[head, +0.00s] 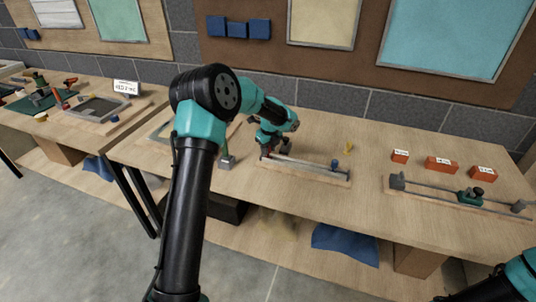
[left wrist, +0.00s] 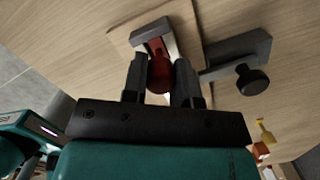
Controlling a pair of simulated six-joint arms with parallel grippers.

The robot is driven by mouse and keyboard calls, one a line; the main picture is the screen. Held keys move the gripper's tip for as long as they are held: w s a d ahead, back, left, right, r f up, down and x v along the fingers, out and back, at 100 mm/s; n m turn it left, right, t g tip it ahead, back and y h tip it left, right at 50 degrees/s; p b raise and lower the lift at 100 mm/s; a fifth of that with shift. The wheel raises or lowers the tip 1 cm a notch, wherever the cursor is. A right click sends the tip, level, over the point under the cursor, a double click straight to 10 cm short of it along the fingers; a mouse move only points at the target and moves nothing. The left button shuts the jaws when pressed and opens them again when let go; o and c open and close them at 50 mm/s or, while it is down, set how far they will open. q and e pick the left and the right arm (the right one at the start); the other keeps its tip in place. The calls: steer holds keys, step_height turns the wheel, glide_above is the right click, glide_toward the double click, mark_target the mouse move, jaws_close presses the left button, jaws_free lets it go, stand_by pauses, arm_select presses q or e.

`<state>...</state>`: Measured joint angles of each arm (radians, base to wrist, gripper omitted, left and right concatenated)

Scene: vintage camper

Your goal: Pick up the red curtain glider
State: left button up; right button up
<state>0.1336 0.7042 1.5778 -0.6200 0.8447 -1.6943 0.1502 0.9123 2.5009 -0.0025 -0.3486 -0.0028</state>
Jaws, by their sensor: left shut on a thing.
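My left gripper (head: 267,147) is at the left end of a metal rail (head: 312,167) on a wooden board in the head view. In the left wrist view the left gripper (left wrist: 160,80) has its two dark fingers on either side of the red curtain glider (left wrist: 160,72) and is shut on it. The glider's upper part lies against a grey metal channel piece (left wrist: 148,31); whether it is clear of that piece I cannot tell. In the head view the glider is mostly hidden by my gripper. My right gripper is out of view; only part of its arm shows at bottom right.
A dark knob (left wrist: 253,81) on a grey bracket is close right of the fingers. Another rail fixture with a green carriage (head: 470,196) and several orange boxes (head: 441,163) stand to the right.

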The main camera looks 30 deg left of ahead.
arm_select(q)
steer(key=shift+r, duration=0.15)
steer(key=shift+r, duration=1.4)
steer(key=shift+s+d+r, duration=0.1)
steer(key=shift+r, duration=0.2)
steer(key=s+d+r, duration=0.1)
steer(key=s+d, duration=0.7)
steer(key=s, duration=0.5)
steer(key=shift+s+r, duration=0.15)
steer(key=shift+s, duration=0.1)
steer(key=shift+d, duration=0.1)
